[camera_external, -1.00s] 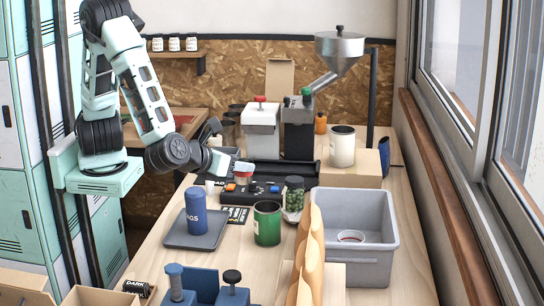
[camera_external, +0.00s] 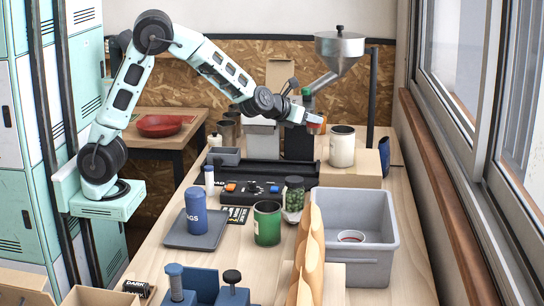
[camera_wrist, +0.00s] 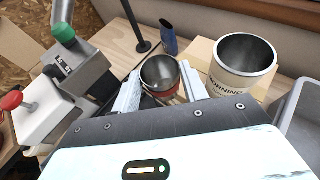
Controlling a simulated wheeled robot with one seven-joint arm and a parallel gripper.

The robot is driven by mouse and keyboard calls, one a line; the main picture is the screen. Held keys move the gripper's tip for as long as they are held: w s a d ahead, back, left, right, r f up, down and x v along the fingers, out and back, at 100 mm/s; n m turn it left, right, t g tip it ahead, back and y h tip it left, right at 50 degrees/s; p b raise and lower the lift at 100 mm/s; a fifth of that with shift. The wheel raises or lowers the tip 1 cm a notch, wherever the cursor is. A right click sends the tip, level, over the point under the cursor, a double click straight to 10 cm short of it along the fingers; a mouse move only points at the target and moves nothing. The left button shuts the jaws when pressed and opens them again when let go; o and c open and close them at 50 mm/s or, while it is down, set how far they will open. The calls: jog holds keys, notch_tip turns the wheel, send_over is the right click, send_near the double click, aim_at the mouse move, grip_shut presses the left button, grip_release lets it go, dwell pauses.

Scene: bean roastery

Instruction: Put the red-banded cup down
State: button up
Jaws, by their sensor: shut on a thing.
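The red-banded cup (camera_wrist: 160,74) is a dark-lined, open-topped cup with a red band low on its side. In the wrist view it sits between the two pale fingers of my gripper (camera_wrist: 158,88), which is shut on it. In the external view my gripper (camera_external: 310,120) is at the back of the bench, left of the white canister (camera_external: 342,147). The cup there is small and hard to tell from the orange patch at the fingertips. I cannot tell whether its base touches anything.
The white canister stands on a wooden box (camera_external: 350,174), close right of the cup. A dark tray (camera_external: 262,171) lies in front. A grey tub (camera_external: 385,220) is nearer on the right.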

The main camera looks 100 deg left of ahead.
jog(key=s+a, duration=0.3)
jog(key=a, duration=0.4)
jog(key=shift+w+d+f, duration=0.1)
jog(key=shift+f, duration=3.45)
jog(key=shift+w+d+f, duration=0.1)
jog(key=shift+w+f, duration=0.05)
jog(key=shift+f, duration=3.35)
jog(key=shift+w+d+f, duration=0.1)
jog(key=shift+f, duration=3.45)
jog(key=shift+f, duration=0.1)
jog(key=shift+f, duration=0.15)
jog(key=o, duration=1)
jog(key=shift+c, duration=0.2)
